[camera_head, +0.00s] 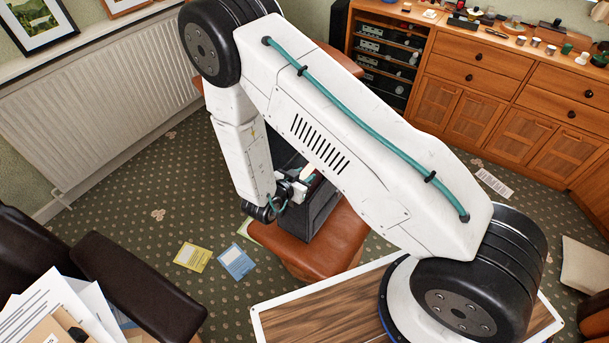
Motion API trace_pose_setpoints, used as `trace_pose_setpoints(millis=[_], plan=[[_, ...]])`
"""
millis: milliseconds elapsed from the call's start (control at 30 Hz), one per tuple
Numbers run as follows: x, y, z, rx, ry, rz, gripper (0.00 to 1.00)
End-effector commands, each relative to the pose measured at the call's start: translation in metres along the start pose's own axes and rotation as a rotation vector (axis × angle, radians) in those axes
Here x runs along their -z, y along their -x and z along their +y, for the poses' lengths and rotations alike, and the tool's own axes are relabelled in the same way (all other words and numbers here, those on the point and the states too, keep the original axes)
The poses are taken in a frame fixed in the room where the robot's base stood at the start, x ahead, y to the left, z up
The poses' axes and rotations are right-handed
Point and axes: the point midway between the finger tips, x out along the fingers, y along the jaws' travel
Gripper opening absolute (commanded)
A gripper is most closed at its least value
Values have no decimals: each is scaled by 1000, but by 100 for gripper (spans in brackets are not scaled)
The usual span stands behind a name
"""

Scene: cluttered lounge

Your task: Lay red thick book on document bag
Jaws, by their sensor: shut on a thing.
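My gripper (301,184) is small in the view and partly hidden behind my arm. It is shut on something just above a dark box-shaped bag. Only a small reddish and dark patch, which looks like the red thick book (315,181), shows at the fingers. Most of it is hidden by my arm. The dark bag, which looks like the document bag (311,218), stands upright on a brown leather seat (331,247). I cannot tell whether the book touches the bag.
A brown armchair (135,285) with papers (48,308) is at the lower left. Yellow (193,256) and blue (236,262) booklets lie on the patterned carpet. A wooden cabinet (475,72) with small items on top stands at the back right. A radiator (105,95) lines the left wall.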

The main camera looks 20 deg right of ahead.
Motion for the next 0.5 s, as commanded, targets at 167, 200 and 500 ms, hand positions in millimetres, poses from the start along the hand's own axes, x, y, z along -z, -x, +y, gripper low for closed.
trace_pose_setpoints(millis=[167, 200, 500], plan=[[-12, -2, 7, -9, 0, -23, 58], [-12, -2, 7, -9, 0, -23, 58], [-12, 6, 7, -8, 2, -22, 58]])
